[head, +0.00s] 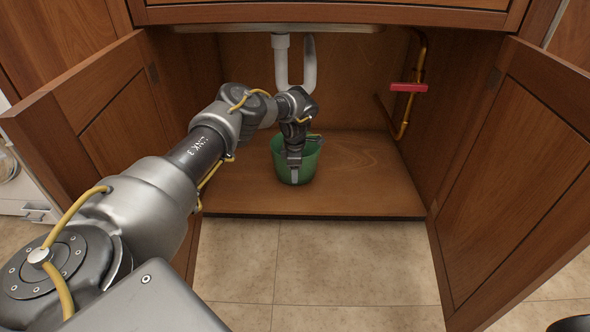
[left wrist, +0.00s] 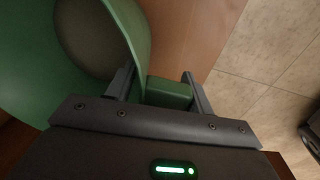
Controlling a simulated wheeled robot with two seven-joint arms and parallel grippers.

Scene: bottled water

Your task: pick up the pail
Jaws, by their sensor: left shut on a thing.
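The green pail (head: 309,166) stands on the floor of the open cabinet under the sink. My left gripper (head: 294,160) reaches down over the front of the pail and hides part of it. In the left wrist view the pail (left wrist: 25,80) fills the upper left, with its open inside showing. A green block-like part (left wrist: 168,92), apparently on the pail's side, sits between the fingers of my left gripper (left wrist: 158,84). The jaws are shut on it. My right gripper is not in view.
Open wooden doors (head: 95,110) and (head: 520,170) flank the cabinet. A white drain pipe (head: 281,62) hangs above and behind the pail. A copper pipe (head: 423,60) with a red handle (head: 408,87) runs on the right. The cabinet floor (head: 365,175) right of the pail is clear.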

